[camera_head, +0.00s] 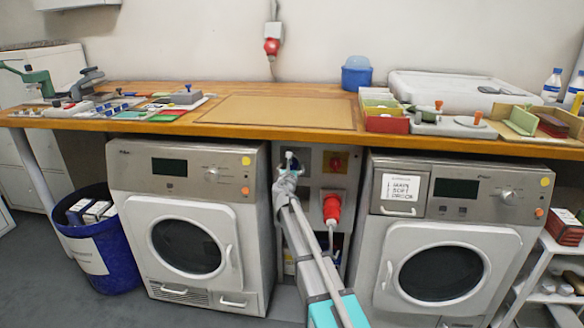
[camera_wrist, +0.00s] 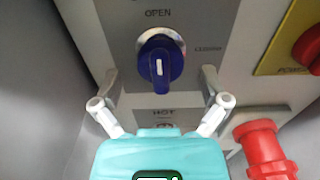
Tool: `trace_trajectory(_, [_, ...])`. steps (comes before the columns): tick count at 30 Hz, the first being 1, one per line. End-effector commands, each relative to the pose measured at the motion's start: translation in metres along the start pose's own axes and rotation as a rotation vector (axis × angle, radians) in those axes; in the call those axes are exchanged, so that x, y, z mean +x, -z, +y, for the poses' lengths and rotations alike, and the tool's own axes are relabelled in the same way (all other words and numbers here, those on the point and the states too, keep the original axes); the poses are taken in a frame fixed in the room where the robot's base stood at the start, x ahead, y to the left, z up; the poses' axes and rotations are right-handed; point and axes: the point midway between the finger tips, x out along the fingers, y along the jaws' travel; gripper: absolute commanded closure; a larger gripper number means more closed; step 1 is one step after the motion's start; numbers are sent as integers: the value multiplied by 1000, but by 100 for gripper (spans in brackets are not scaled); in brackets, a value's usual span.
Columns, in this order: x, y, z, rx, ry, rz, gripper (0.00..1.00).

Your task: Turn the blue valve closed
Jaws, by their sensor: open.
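The blue valve (camera_wrist: 160,64) is a round knob with a white pointer line on a grey panel in the wrist view. The line stands upright, toward the word OPEN above it. A small, partly legible label that looks like CLOSED is to its right. My gripper (camera_wrist: 160,88) is open and empty, with one finger on each side of the knob's lower part. I cannot tell whether the fingers touch it. In the head view my gripper (camera_head: 287,168) is at the panel between two machines and mostly hides the valve.
A red plug (camera_wrist: 264,150) sits close right of my gripper, with a yellow-backed red switch (camera_wrist: 308,48) above it. Washing machines (camera_head: 190,240) and (camera_head: 445,250) flank the panel. The wooden worktop (camera_head: 230,128) overhangs it. A blue bin (camera_head: 100,255) stands at left.

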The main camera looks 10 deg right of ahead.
Motion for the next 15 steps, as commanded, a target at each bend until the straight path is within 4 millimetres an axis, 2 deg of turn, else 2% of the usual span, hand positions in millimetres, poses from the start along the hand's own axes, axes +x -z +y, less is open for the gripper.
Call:
trace_trajectory(5, [11,0,0,0,0,0,6])
trace_trajectory(15, [12,0,0,0,0,0,6])
